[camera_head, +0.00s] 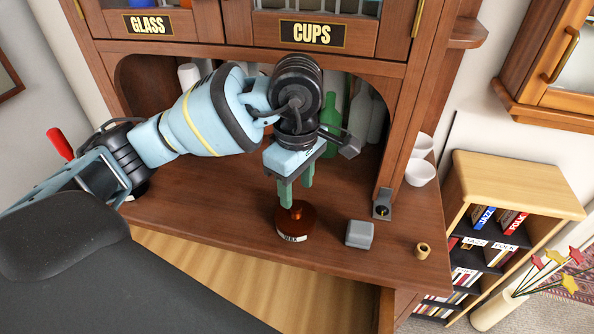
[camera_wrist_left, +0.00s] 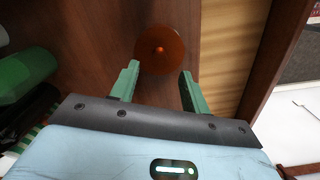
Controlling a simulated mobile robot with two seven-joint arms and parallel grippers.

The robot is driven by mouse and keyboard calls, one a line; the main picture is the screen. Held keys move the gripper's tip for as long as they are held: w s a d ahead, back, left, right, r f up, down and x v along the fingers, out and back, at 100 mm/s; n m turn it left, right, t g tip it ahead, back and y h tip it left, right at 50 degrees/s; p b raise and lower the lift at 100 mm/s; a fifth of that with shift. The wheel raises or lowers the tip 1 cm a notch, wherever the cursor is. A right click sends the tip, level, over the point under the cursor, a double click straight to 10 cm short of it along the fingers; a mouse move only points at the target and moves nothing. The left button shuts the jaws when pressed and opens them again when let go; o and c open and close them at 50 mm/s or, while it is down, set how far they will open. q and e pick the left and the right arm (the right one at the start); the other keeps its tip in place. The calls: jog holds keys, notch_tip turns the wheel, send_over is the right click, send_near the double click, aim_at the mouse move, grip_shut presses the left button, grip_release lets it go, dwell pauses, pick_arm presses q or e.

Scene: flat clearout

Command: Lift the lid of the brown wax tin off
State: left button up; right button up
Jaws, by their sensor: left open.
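The brown wax tin (camera_head: 293,236) stands on the wooden counter of the cabinet, with a pale label on its front reading WAX. Its round reddish-brown lid (camera_head: 305,220) is on top. In the left wrist view the lid (camera_wrist_left: 160,60) is a round disc with a small orange knob (camera_wrist_left: 160,48) at its centre. My left gripper (camera_head: 294,204) points down just above the tin, and its green fingers partly hide the knob in the head view. In the left wrist view the left gripper (camera_wrist_left: 158,78) is open, with nothing between its fingertips and the lid just beyond them. My right gripper is not in view.
A grey box (camera_head: 359,234) and a small tan ring-like piece (camera_head: 422,251) sit right of the tin. A green bottle (camera_head: 331,118) and pale bottles stand behind in the alcove. The counter left of the tin is clear.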

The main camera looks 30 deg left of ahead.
aim_at(297, 206)
pick_arm(q)
jog(key=shift+f, duration=2.25)
grip_shut()
